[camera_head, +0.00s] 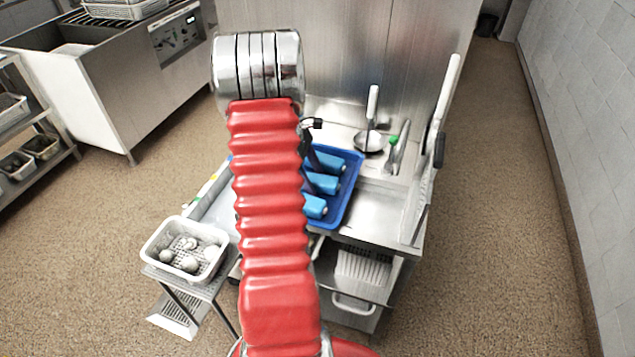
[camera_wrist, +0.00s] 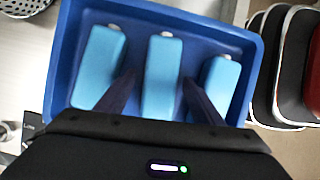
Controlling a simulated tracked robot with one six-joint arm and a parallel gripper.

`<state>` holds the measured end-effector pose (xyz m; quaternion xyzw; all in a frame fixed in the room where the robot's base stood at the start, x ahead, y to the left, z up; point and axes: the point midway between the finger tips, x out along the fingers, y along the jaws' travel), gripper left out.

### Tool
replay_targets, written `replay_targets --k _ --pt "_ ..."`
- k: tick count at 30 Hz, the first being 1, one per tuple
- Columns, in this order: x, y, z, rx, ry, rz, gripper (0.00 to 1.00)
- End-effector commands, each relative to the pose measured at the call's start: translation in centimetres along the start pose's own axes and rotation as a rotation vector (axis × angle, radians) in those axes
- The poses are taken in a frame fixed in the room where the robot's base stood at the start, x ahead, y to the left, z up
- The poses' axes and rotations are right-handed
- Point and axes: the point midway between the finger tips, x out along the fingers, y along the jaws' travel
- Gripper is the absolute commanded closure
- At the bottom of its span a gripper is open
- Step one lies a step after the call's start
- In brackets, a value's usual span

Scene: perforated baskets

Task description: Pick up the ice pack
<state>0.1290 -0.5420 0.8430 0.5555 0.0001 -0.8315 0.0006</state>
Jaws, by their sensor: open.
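Three light blue ice packs lie side by side in a blue tray (camera_head: 350,190) on the steel counter. In the wrist view they show as a left ice pack (camera_wrist: 103,62), a middle ice pack (camera_wrist: 162,75) and a right ice pack (camera_wrist: 220,82), inside the blue tray (camera_wrist: 200,22). My gripper (camera_wrist: 158,88) is open above the tray, with one dark finger on each side of the middle ice pack. I cannot tell how far down the fingers reach. In the head view my red arm hides part of the tray's left side and most of the gripper.
A white perforated basket (camera_head: 152,245) with several round items stands on a small stand at the left. A pan (camera_head: 368,141) and a green-topped item (camera_head: 393,139) are behind the tray.

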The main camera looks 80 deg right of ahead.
Motion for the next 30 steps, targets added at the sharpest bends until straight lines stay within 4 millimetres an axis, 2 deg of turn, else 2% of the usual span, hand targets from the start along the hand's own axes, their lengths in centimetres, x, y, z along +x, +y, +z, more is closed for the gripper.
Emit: replay_targets --k 10,30 --pt "-0.03 0.01 0.02 0.0 0.0 0.0 0.4" --pt "-0.02 0.01 0.04 0.001 0.0 -0.001 0.87"
